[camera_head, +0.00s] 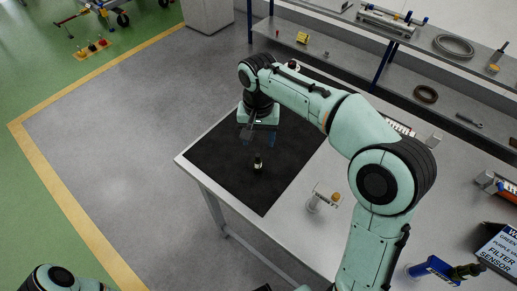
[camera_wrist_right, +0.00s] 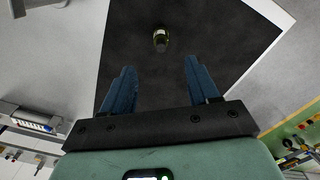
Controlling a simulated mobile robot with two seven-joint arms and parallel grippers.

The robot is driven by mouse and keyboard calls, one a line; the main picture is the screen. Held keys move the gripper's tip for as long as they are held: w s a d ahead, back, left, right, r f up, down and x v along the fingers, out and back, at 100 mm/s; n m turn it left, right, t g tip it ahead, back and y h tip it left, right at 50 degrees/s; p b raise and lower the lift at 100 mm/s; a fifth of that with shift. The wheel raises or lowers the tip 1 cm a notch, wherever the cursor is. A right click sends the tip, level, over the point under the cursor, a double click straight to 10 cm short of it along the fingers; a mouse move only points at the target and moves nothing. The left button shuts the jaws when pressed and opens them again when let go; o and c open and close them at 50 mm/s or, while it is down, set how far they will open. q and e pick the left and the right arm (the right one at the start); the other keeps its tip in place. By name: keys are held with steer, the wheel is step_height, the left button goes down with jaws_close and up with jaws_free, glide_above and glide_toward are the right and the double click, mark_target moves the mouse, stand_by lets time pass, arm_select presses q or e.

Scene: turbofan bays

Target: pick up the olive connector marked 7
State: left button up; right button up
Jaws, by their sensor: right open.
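A small dark olive connector (camera_head: 258,165) stands on the black mat (camera_head: 225,160) of the table. A pale band shows on it, but no number is legible. In the right wrist view the connector (camera_wrist_right: 160,41) lies beyond my fingertips, roughly centred between them. My right gripper (camera_head: 259,140) is open and empty, with its blue fingers (camera_wrist_right: 159,72) spread apart. It hangs over the mat, on the far side of the connector in the head view, and does not touch it. My left gripper is out of view; only part of that arm shows at the lower left.
A blue holder with a dark olive part (camera_head: 467,271) and a sign (camera_head: 498,250) are at the lower right. Shelves with rings and tools line the back. The mat around the connector is clear.

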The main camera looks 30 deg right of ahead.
mark_target(258, 155)
step_height(258, 155, down, 8)
steer(key=shift+s+r+b, duration=0.1)
steer(key=shift+r+b, duration=0.05)
steer(key=shift+b, duration=0.45)
steer(key=shift+a+f, duration=0.1)
steer(key=shift+f, duration=2.7)
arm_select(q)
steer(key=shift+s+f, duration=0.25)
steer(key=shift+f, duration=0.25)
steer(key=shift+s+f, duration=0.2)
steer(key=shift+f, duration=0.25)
arm_select(e)
jaws_close()
